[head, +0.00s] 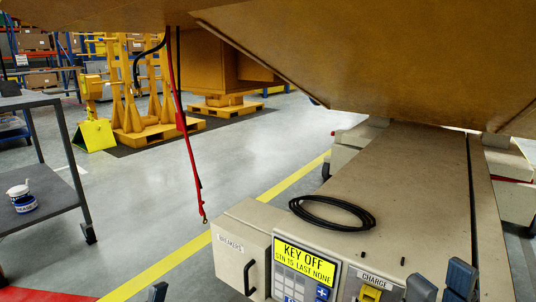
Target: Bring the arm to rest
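My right gripper (441,283) shows at the bottom right, with two dark blue-grey fingertips standing apart and nothing visible between them. It is in front of the beige carrier (412,178), close to the charge socket with a yellow insert (371,293). The rest of the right arm is below the picture. A dark tip (157,292) at the bottom edge, left of the carrier, may be part of my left gripper; too little shows to tell its opening.
The carrier's yellow display (304,263) reads KEY OFF. A black cable coil (332,212) lies on its deck. A large brown body (400,55) hangs overhead. A red strap (186,135) hangs left of the carrier. A grey cart (40,190) stands left; floor between is clear.

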